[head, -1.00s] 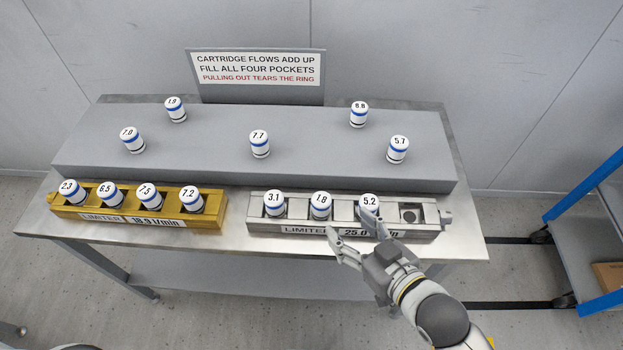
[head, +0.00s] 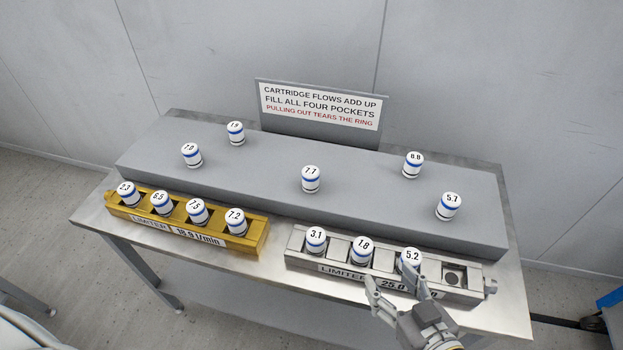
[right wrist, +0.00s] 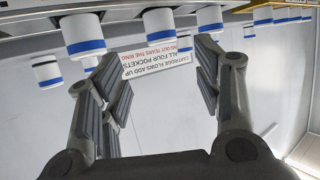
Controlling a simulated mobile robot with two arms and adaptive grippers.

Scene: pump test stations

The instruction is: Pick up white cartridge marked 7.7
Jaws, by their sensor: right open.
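The white cartridge marked 7.7 (head: 311,179), with a blue band, stands upright on the grey raised shelf (head: 250,163), near its middle. In the right wrist view a small blue-banded cartridge (right wrist: 184,43) between the fingers is probably it; its mark is not readable there. My right gripper (head: 392,276) is open and empty. It is at the front of the silver limiter block, its fingers partly covering the cartridge 5.2, well in front of and to the right of 7.7. My left gripper is not in view.
The silver limiter block (head: 334,252) holds 3.1, 1.8 and 5.2; its right pocket is empty. The gold block (head: 258,238) holds several cartridges. Cartridges 7.0 (head: 191,155), 8.8 (head: 412,165) and 5.7 (head: 448,206) stand on the shelf around 7.7. A sign (head: 320,107) stands behind.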

